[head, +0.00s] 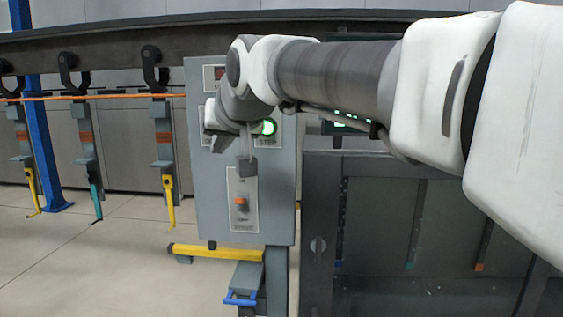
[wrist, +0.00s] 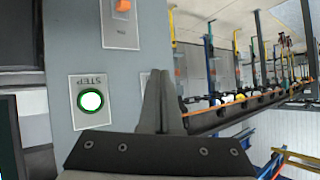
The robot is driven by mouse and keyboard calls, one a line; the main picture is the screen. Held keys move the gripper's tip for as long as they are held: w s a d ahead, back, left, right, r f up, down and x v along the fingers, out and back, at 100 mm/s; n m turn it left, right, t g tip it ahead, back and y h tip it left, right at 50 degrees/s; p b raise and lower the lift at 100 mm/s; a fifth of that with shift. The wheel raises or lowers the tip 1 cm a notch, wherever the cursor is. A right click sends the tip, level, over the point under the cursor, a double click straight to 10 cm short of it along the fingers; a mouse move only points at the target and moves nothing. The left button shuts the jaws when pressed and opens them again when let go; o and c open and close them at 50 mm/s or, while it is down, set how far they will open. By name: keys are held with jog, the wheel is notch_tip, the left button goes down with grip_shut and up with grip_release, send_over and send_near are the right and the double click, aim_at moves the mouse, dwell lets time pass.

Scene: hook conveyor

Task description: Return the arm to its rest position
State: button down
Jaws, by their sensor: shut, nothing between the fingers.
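My arm reaches in from the right in the head view, and my gripper (head: 248,163) hangs in front of a grey control box (head: 215,225). In the wrist view my gripper (wrist: 160,85) is shut, its fingers together with nothing between them. A lit green button labelled STEP (head: 268,127) shows just right of the gripper. The same button (wrist: 91,101) is left of the fingers in the wrist view. I cannot tell the exact gap between the fingers and the box. My arm hides part of the box's upper face.
An orange switch (head: 241,203) sits lower on the box. Hooks with hanging grey carriers (head: 162,130) line an overhead rail (head: 120,42) at left. A dark cabinet (head: 390,220) stands right of the box. A yellow bar (head: 215,252) is low behind it. Floor at left is open.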

jog(key=s+d+f+m+g+h, duration=0.1)
jog(key=s+d+f+h, duration=0.1)
jog(key=s+d+f, duration=0.55)
jog(key=s+d+f+m+g+h, duration=0.1)
jog(key=s+d+f+h, duration=0.3)
jog(key=d, duration=0.6)
jog(key=s+d+f+g, duration=0.1)
jog(key=s+d+f, duration=0.3)
jog(key=s+f, duration=0.2)
jog(key=s+d+f+m+g+b, duration=0.1)
jog(key=s+d+f, duration=0.4)
jog(key=f, duration=0.3)
jog(key=shift+s+m+g, duration=0.3)
jog(key=shift+s, duration=0.3)
